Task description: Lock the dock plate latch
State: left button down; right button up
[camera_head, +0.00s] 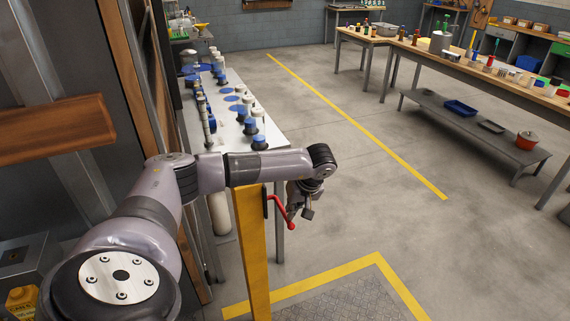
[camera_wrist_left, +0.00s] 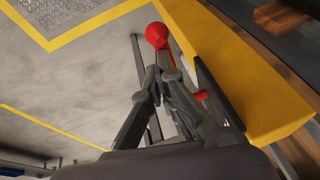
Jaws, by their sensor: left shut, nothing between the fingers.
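A red latch lever (camera_head: 280,212) sits on the side of a yellow post (camera_head: 252,250) and slants down to the right. In the left wrist view its red ball knob (camera_wrist_left: 156,35) shows just beyond my fingertips, beside the yellow post (camera_wrist_left: 235,60). My left gripper (camera_head: 305,211) is beside the lever's lower end, fingers pointing down. In the left wrist view the fingers of the left gripper (camera_wrist_left: 157,85) are shut and empty, close to the knob; I cannot tell if they touch it. The fingers hide part of the lever. My right gripper is out of view.
A ribbed metal plate (camera_head: 345,300) lies on the floor inside a yellow line. A white table (camera_head: 232,105) with blue and black items stands behind the post. A long workbench (camera_head: 500,80) stands at the right. The grey floor between is clear.

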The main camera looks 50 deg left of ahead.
pick_arm(q)
jog(key=d+r, duration=0.7)
jog(key=r, duration=0.4)
jog(key=shift+s+d, duration=0.2)
jog(key=shift+s, duration=0.1)
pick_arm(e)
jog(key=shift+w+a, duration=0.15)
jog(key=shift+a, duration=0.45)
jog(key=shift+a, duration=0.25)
